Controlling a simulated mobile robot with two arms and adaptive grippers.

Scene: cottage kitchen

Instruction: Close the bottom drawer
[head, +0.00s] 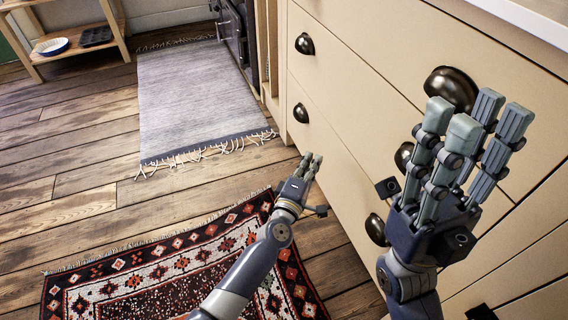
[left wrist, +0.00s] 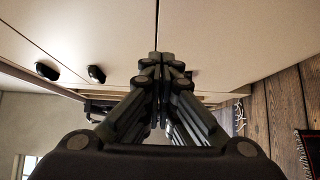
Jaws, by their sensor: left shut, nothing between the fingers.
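A patterned red rug (head: 165,280) lies on the wooden floor at the lower left. A grey fringed rug (head: 195,95) lies further back by the dark stove (head: 236,35). A wooden shelf (head: 118,35) stands at the far left. The floor between is clear.

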